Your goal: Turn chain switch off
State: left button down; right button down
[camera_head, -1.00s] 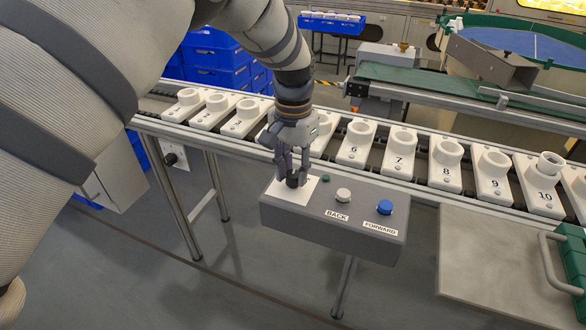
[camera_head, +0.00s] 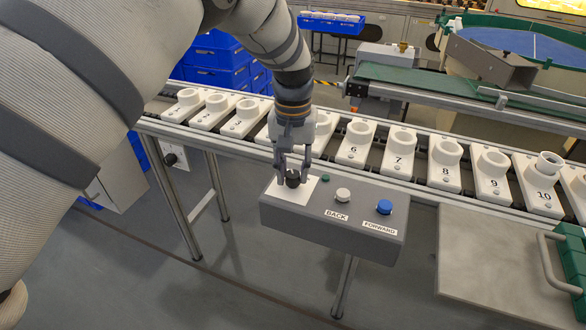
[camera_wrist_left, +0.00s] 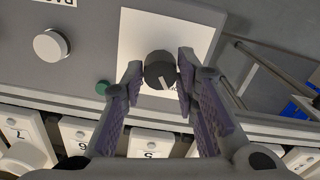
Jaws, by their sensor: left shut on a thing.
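The chain switch looks to be the black round knob (camera_head: 293,181) on the white plate (camera_head: 287,197) at the left end of the grey control box (camera_head: 300,222). My left gripper (camera_head: 292,175) comes down from above, shut on the knob with one finger on each side. In the left wrist view the knob (camera_wrist_left: 158,72) sits between the fingertips, and its white pointer line slants toward the lower right. Lettering on the plate (camera_wrist_left: 190,35) is mostly hidden by a finger. My right gripper is not in view.
The box also bears a green lamp (camera_head: 326,178), a white BACK button (camera_head: 343,195) and a blue FORWARD button (camera_head: 385,207). Behind it runs a conveyor with numbered white holders (camera_head: 399,152). A grey lid with a handle (camera_head: 490,260) lies at the right.

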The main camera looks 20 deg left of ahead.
aim_at(292, 173)
pick_arm(q)
jog(key=c, duration=1.2)
grip_release()
jog(key=shift+w, duration=0.1)
jog(key=shift+c, duration=0.2)
jog(key=shift+a, duration=0.1)
notch_tip(292, 173, up, 12)
